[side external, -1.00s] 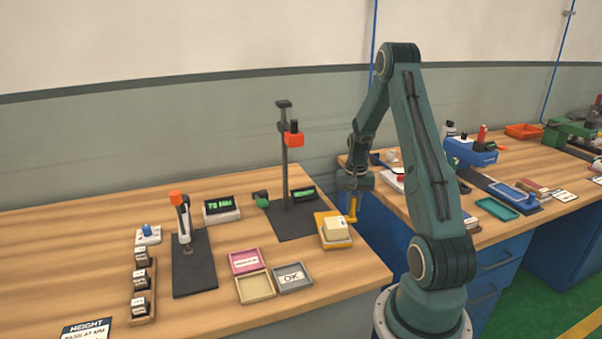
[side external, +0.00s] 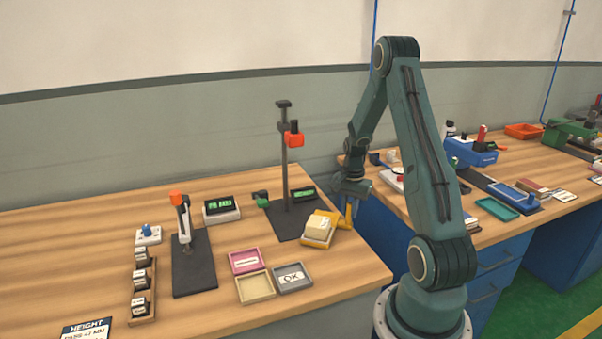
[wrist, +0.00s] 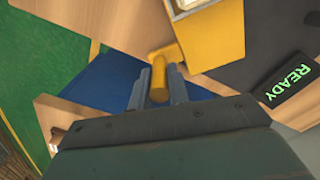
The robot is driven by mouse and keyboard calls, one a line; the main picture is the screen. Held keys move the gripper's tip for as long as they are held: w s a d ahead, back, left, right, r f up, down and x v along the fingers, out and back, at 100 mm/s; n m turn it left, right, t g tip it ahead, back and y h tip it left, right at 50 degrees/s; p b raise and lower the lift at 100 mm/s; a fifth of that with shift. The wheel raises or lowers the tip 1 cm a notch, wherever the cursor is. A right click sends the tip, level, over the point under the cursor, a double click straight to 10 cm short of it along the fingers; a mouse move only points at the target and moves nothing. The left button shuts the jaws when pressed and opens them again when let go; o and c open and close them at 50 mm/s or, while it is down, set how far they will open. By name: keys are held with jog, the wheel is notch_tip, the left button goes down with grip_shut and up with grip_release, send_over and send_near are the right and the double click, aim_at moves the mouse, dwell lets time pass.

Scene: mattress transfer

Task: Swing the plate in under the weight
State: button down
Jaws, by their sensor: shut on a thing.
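The yellow plate (side external: 334,233) carries a cream block (side external: 319,228) and sits turned at the front right of the black stand base. In the wrist view the plate (wrist: 215,42) fills the top, with the block only partly in view. My gripper (side external: 349,210) is shut on the plate's yellow handle (wrist: 159,76), at the plate's right side; the fingers lie on both sides of it. The orange-red weight (side external: 294,139) with a black top is up on the stand's post (side external: 285,165), above and behind the plate. The plate is not under it.
The stand's base (side external: 285,229) lies left of the plate, with a green-lit display (side external: 303,194) behind, reading READY in the wrist view. Pink, beige and grey trays (side external: 293,277) lie in front. The bench's right edge and a gap are close to my gripper.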

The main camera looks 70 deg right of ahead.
aim_at(334, 228)
jog(key=shift+w+a+m, duration=0.3)
jog(key=shift+a+m, duration=0.45)
jog(key=shift+m, duration=0.45)
jog(key=shift+w+a+m, duration=0.3)
jog(key=shift+a+m, duration=0.15)
jog(key=shift+m, duration=0.25)
jog(key=shift+w+a+m, duration=0.3)
jog(key=shift+a+m, duration=0.1)
jog(key=shift+m, duration=0.3)
jog(key=shift+w+a+m, duration=0.55)
jog(key=shift+w+m, duration=0.05)
jog(key=shift+m, duration=0.6)
jog(key=shift+w+a+r+m, duration=0.1)
jog(key=shift+w+a+m, duration=0.1)
jog(key=shift+w+m, duration=0.3)
jog(key=shift+w+a+m, duration=0.2)
jog(key=shift+w+m, duration=0.05)
jog(key=shift+m, duration=0.45)
jog(key=shift+w, duration=0.1)
jog(key=c, duration=1.3)
grip_release()
jog(key=shift+r, duration=3.7)
